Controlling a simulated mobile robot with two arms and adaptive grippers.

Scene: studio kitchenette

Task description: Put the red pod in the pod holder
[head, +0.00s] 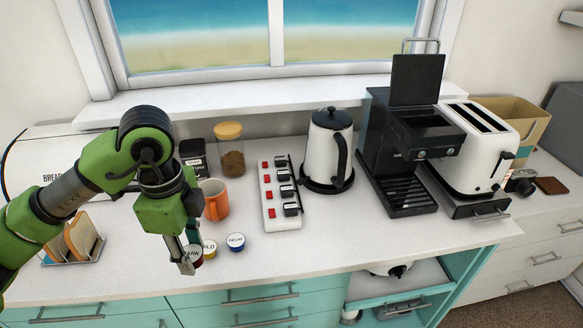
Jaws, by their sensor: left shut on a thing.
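My left gripper (189,262) points down over the front left of the counter and is shut on the red pod (197,257). The pod's white top shows part of a label ending in "ARK"; the fingers hide the rest. I cannot tell whether the pod touches the counter. The black coffee machine (384,160) stands to the right with its lid (416,78) raised. The pod holder cannot be made out clearly from here. My right gripper is not in view.
A yellow-rimmed pod (209,247) and a blue pod (236,242) sit just right of the gripper. An orange mug (214,199), a power strip (281,196) and a white kettle (329,150) stand between gripper and machine. A toaster (474,150) is at right.

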